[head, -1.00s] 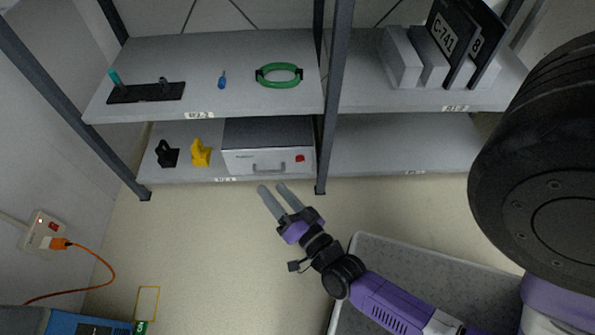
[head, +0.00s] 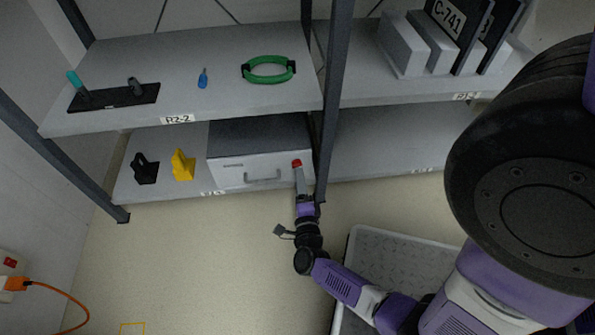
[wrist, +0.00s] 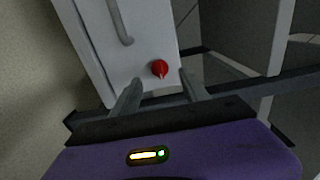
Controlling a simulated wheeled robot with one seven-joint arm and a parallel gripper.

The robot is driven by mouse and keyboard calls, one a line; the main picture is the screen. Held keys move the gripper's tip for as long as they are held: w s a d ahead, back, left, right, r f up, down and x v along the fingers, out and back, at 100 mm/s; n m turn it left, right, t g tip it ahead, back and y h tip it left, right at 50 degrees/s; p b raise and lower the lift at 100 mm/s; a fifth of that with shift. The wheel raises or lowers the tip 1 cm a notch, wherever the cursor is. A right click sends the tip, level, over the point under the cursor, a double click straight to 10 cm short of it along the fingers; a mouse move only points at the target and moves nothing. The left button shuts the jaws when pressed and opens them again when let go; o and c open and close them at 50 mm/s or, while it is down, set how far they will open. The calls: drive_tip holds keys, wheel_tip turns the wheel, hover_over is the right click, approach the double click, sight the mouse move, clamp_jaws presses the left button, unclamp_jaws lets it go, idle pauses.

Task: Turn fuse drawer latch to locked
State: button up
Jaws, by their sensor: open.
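The fuse drawer (head: 232,174) is a white-fronted box with a dark top on the lower shelf, with a grey bar handle (head: 262,178). Its red latch knob (head: 296,163) is at the right end of the front. In the wrist view the red latch (wrist: 160,69) has a small pointer toward the bottom of the picture, and the drawer front (wrist: 92,45) is beside it. My gripper (head: 300,178) is at the drawer's right end, just below the latch. In the wrist view my gripper (wrist: 160,88) is open, its fingers either side of the latch with gaps; contact is not visible.
A dark shelf post (head: 325,130) stands close to the right of the latch. A yellow piece (head: 182,165) and a black piece (head: 145,168) sit left of the drawer. The upper shelf (head: 220,105) overhangs. A grey tray (head: 400,250) is on the floor near my arm.

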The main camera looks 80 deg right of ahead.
sight(297, 164)
drive_tip(key=b+x, duration=0.1)
drive_tip(key=x, duration=0.3)
drive_tip(key=shift+w+d, duration=0.1)
drive_tip(key=shift+d, duration=0.15)
clamp_jaws()
